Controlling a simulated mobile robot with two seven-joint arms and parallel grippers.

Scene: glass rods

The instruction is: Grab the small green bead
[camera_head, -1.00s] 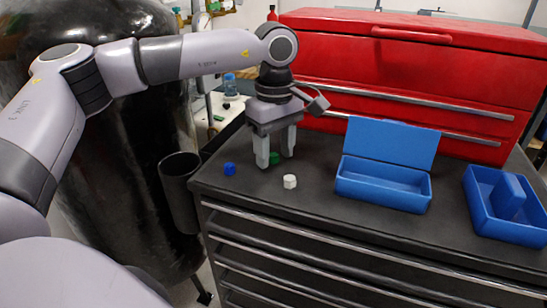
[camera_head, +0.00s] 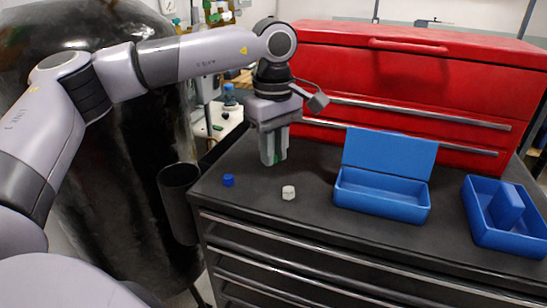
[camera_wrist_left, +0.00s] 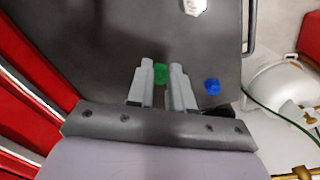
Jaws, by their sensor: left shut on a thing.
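The small green bead (camera_wrist_left: 160,72) is between the two finger tips of my left gripper in the left wrist view, with a finger on each side. My left gripper (camera_head: 273,158) is shut on it, pointing down over the left part of the black cabinet top (camera_head: 310,165). In the head view the fingers hide most of the bead, and the tips appear slightly above the surface. The blue bead (camera_head: 228,180) and the white bead (camera_head: 288,193) lie on the top in front of the gripper. My right gripper is not in view.
A blue open box with a raised lid (camera_head: 383,200) stands right of the gripper. Another blue tray (camera_head: 490,238) holding a blue block is at the far right. A red tool chest (camera_head: 400,75) stands behind. A dark bin (camera_head: 178,205) is beside the cabinet's left edge.

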